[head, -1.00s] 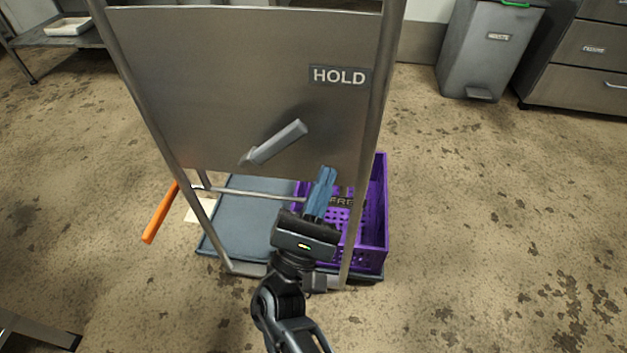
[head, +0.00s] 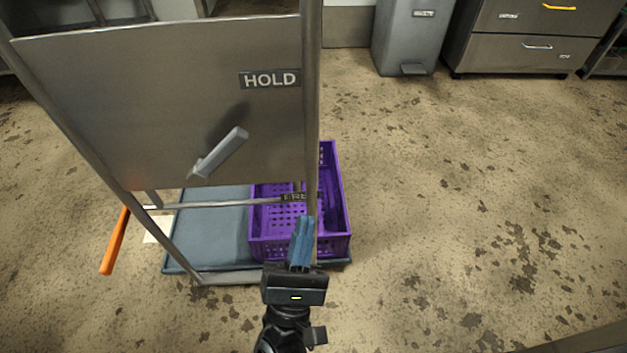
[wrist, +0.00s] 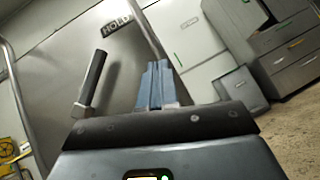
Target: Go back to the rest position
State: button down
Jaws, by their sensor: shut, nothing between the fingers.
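My gripper (head: 301,242) is shut and empty, its blue fingers together. In the head view it is in front of the purple crate (head: 342,205) and the right post of the metal frame. In the wrist view my gripper (wrist: 156,84) points toward the grey panel (head: 130,100) marked HOLD, and nothing is between its fingers. The panel's grey lever handle (head: 220,152) slants up to the right, and my gripper is apart from it. The handle also shows in the wrist view (wrist: 93,78), left of the fingers.
The panel stands on a cart with a blue-grey deck (head: 207,235), which carries the crate. An orange bar (head: 115,242) sticks out at the left. A grey bin (head: 407,38) and drawer cabinets (head: 530,40) stand at the back. The floor to the right is clear.

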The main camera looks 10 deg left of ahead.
jog(key=s+d+f+m+g+h, duration=0.25)
jog(key=d+f+m+g, duration=0.2)
jog(key=d+f, duration=0.35)
jog(key=s+d+f+m+g+h, duration=0.1)
jog(key=s+d+f+m+g, duration=0.25)
jog(key=d+f+g, duration=0.4)
jog(key=s+d+f+m+g+y, duration=0.1)
jog(key=s+d+m+g+y, duration=0.1)
jog(key=s+d+m, duration=0.4)
jog(key=s+d+f+m+g+y, duration=0.1)
jog(key=s+d+m+y, duration=0.15)
jog(key=s, duration=0.55)
jog(key=s+d+r+m+t, duration=0.2)
jog(key=s+d+r+m, duration=0.15)
jog(key=r+m, duration=0.6)
jog(key=s+d+r+m+t, duration=0.25)
jog(key=s+r+m, duration=0.2)
jog(key=r, duration=0.95)
notch_tip(320, 180, up, 24)
jog(key=g+p, duration=0.1)
jog(key=p, duration=2.4)
jog(key=shift+w+r+h, duration=0.2)
jog(key=shift+w+h, duration=0.1)
jog(key=shift+w, duration=0.1)
